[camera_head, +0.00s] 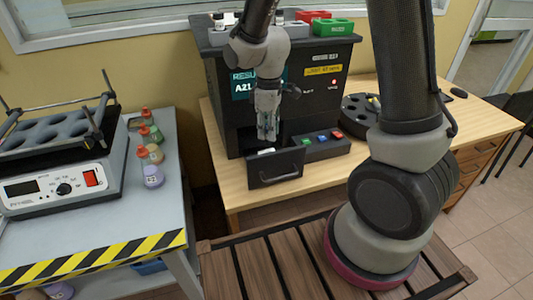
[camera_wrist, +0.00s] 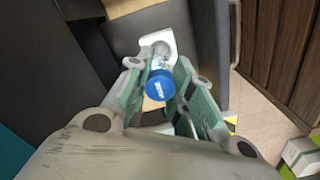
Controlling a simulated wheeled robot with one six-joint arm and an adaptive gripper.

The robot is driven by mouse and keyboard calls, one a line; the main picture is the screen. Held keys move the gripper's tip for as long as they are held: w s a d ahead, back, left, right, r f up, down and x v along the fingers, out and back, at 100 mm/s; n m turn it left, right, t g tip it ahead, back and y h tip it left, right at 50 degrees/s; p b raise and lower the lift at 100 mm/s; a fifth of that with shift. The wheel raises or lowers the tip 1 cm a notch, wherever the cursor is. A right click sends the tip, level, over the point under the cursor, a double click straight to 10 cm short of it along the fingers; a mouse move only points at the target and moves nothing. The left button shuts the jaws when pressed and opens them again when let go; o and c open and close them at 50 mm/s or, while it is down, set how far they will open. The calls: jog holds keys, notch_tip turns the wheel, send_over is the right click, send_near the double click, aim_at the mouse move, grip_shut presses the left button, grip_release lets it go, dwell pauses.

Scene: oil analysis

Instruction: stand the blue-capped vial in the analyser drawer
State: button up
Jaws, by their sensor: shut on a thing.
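The analyser (camera_head: 225,125) is a dark cabinet on the wooden desk, with its drawer (camera_head: 275,170) pulled open at the lower front. My gripper (camera_head: 267,137) points down over the drawer. In the wrist view my gripper (camera_wrist: 158,68) is shut on the blue-capped vial (camera_wrist: 161,84), with its green-padded fingers on either side. The cap faces the camera and the clear body runs down toward a white holder (camera_wrist: 168,38). I cannot tell whether the vial's base touches the holder. In the head view the vial is not clear; a white piece (camera_head: 266,151) shows in the drawer.
A block with coloured buttons (camera_head: 321,146) sits right of the drawer, and a dark round carousel (camera_head: 360,108) stands farther right. Red and green trays (camera_head: 325,27) lie on the analyser's top. At left, a grey bench holds a shaker (camera_head: 62,190) and several capped bottles (camera_head: 151,170).

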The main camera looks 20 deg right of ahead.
notch_tip(320, 180, down, 7)
dwell(0.3)
jog(key=shift+f, duration=0.1)
jog(key=o, duration=0.9)
jog(key=shift+o, duration=0.2)
